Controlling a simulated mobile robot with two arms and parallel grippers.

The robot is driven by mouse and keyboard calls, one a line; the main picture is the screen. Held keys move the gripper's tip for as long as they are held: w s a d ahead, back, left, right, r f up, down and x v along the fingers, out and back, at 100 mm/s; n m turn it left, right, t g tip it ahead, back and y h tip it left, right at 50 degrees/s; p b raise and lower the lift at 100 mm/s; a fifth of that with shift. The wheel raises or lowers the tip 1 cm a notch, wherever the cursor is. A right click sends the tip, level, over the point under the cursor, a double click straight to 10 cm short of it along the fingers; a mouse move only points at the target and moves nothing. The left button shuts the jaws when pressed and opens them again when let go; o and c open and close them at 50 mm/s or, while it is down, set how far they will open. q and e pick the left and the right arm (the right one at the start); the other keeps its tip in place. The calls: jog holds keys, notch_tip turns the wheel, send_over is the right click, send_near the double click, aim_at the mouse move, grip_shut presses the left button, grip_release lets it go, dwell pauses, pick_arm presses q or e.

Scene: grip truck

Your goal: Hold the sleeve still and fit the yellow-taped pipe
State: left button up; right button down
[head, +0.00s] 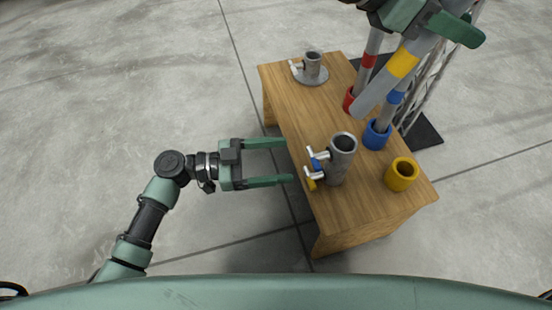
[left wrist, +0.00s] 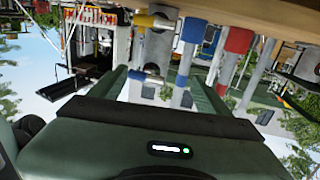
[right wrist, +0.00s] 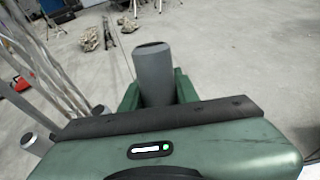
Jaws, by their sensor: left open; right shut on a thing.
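The sleeve (head: 341,160) is a grey upright metal tube with silver handles, one blue and one yellow part, near the table's left edge. My left gripper (head: 290,161) is open and empty to its left, short of touching it. In the left wrist view the sleeve (left wrist: 158,48) shows upside down between the finger directions. My right gripper (head: 430,22) is shut on the yellow-taped pipe (head: 401,64), which slants with its lower end up and right of the sleeve's mouth, apart from it. The grey pipe (right wrist: 154,78) stands between the fingers in the right wrist view.
A wooden table (head: 300,108) bears an empty yellow cup (head: 402,174), a blue cup (head: 376,135) and a red cup (head: 349,99), the last two holding taped pipes. Another handled tube (head: 312,66) stands on a round plate at the back. Floor left of the table is clear.

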aim_at(328, 161)
pick_arm(q)
jog(key=shift+g, duration=0.3)
jog(key=d, duration=1.2)
jog(key=shift+w, duration=0.35)
jog(key=shift+a, duration=0.1)
grip_shut()
